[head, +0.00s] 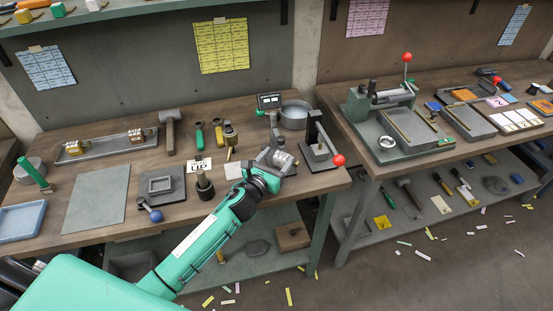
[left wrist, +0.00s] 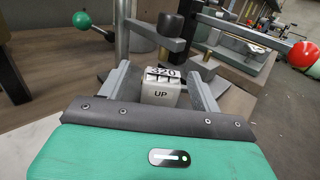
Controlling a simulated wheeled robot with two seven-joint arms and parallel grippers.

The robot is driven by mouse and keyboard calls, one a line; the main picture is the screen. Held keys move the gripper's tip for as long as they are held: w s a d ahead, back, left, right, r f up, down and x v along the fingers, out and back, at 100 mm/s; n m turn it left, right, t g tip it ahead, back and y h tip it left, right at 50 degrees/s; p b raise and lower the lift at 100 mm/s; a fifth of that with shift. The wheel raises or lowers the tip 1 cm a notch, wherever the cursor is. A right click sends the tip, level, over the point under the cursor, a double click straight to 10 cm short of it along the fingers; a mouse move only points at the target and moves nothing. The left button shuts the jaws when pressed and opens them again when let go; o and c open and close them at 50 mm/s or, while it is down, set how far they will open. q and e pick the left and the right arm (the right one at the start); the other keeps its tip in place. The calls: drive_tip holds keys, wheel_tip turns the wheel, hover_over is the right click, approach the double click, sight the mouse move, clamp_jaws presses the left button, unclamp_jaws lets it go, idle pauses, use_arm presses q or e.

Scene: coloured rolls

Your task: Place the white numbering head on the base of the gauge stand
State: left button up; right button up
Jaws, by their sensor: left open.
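The white numbering head (left wrist: 160,92) is a small white block with black digits on top and "UP" on its near face. In the left wrist view it stands upright between the two fingers of my left gripper (left wrist: 160,72); the gripper is open around it. In the head view my left gripper (head: 277,150) is at the gauge stand (head: 270,101), near the right end of the left bench. The stand's post (left wrist: 122,35) and side arm (left wrist: 155,38) rise just beyond the head. The stand's base is mostly hidden by my gripper; the exact contact under the head is unclear.
A black press with a red-ball lever (head: 338,159) stands close to the right of my gripper. A round grey pan (head: 295,115) is behind. A dark handled stamp (head: 204,184) and a small square frame (head: 160,185) are to the left. A grey mat (head: 97,198) is bare.

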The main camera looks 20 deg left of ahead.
use_arm(q)
drive_tip(key=shift+r, duration=0.2)
drive_tip(key=s, duration=0.3)
drive_tip(key=s+a+b, duration=0.1)
drive_tip(key=s, duration=0.3)
drive_tip(key=s+a, duration=0.1)
drive_tip(key=s, duration=0.2)
drive_tip(key=shift+s+f+b, duration=0.15)
drive_tip(key=shift+s+b, duration=0.15)
drive_tip(key=shift+b, duration=0.1)
drive_tip(key=shift+s+a, duration=0.2)
drive_tip(key=shift+s, duration=0.4)
use_arm(e)
drive_tip(key=shift+w+f, duration=0.65)
drive_tip(key=shift+w, duration=0.15)
drive_tip(key=shift+s, duration=0.25)
